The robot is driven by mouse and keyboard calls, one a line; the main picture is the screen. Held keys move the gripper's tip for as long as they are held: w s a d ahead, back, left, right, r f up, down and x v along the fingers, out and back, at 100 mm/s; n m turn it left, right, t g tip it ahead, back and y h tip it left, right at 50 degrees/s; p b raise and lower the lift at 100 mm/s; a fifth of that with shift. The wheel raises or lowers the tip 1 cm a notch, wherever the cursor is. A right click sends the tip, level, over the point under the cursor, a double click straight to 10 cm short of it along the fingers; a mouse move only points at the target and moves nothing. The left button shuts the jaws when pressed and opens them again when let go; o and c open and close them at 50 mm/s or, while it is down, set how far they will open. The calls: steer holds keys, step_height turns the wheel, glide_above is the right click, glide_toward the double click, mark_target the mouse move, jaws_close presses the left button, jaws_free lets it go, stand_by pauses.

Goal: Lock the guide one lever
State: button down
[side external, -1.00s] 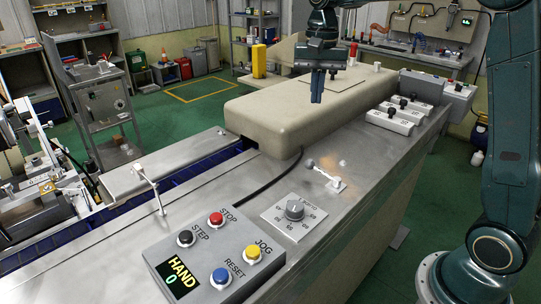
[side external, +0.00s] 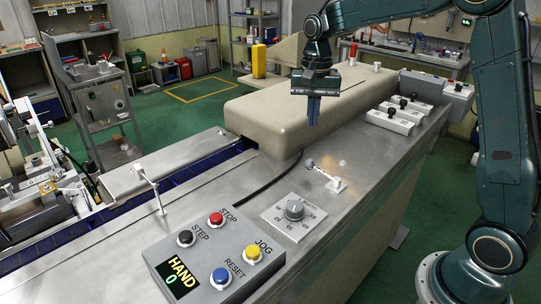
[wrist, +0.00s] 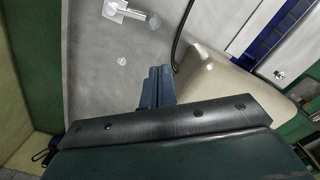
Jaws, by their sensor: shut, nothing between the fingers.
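A small white lever (side external: 324,175) with a round knob lies low along the steel top, in front of the cream cover. A second white lever (side external: 149,178) stands raised on the rail at the left. No label shows which one is guide one. My gripper (side external: 313,123) is shut and empty, pointing down, above and apart from the low lever. Its dark blue fingers (wrist: 160,69) also show in the wrist view.
The cream cover (side external: 275,117) rises close beside my gripper. A black cable (side external: 272,183) curves across the steel top. A dial plate (side external: 293,214) and a button box (side external: 215,255) sit nearer the camera. Steel around the low lever is mostly clear, with a small pale disc (side external: 343,163) beside it.

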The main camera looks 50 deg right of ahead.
mark_target(323, 172)
steer(key=f, duration=0.2)
steer(key=s+a+f, duration=0.1)
steer(key=f, duration=0.3)
steer(key=shift+s+a, duration=0.2)
steer(key=shift+a, duration=0.2)
steer(key=shift+s+a+f, duration=0.25)
steer(key=shift+a+f, duration=0.1)
steer(key=shift+f, duration=0.1)
